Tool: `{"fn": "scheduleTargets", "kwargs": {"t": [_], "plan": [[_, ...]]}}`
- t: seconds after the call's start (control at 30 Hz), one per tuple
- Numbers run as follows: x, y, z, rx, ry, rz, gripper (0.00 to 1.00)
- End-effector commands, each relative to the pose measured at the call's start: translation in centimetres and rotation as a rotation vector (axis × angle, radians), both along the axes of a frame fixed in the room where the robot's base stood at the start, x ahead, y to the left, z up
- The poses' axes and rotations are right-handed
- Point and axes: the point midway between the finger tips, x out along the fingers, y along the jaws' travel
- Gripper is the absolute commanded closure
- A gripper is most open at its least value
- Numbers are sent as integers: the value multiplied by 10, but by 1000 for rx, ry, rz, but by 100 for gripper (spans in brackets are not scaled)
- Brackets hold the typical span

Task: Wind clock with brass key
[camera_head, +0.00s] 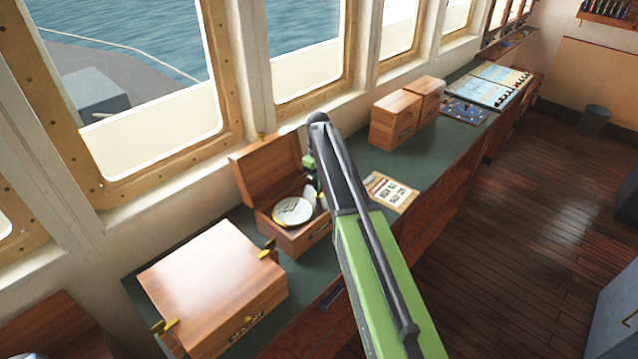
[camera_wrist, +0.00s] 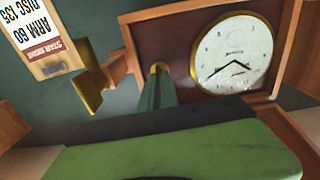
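The clock (camera_head: 293,211), with a white dial, sits face up in an open wooden box (camera_head: 308,239) on the green counter. Its dial is large at the upper right of the wrist view (camera_wrist: 232,54).
A closed wooden box (camera_head: 205,278) with brass fittings stands at near left. The clock box's lid (camera_head: 268,170) stands open toward the windows. A printed card (camera_head: 390,191) lies right of my arm. Wooden boxes (camera_head: 397,118) and charts (camera_head: 486,84) lie farther along the counter.

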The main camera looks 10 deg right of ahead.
Motion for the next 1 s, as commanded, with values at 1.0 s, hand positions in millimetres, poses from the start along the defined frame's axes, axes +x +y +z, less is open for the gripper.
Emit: {"fn": "scheduleTargets", "kwargs": {"t": [1.0], "plan": [[1, -1, 0, 0, -3, 53, 73]]}}
